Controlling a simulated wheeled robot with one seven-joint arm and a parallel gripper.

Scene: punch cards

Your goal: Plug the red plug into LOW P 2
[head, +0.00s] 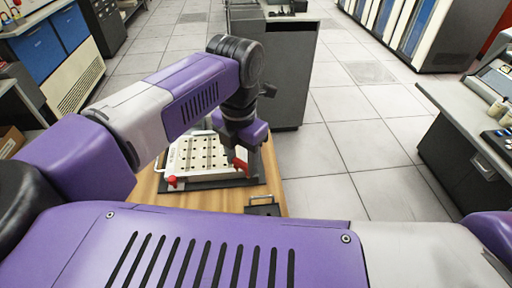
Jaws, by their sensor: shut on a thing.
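The plugboard (204,170) is a pale panel with rows of dark holes, lying on a wooden table. Its labels are too small to read, so I cannot tell which hole is LOW P 2. My gripper (243,160) is over the board's right edge, pointing down, shut on a red plug (239,165). Whether the plug touches the board I cannot tell. A second red piece (172,182) shows at the board's front left corner. My arm hides part of the board's back.
The wooden table (147,195) has a dark item with a metal handle (263,208) at its front right. A dark grey cabinet (292,80) stands behind it. Grey desks with equipment stand at the left and right (465,120). Tiled floor is clear right of the table.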

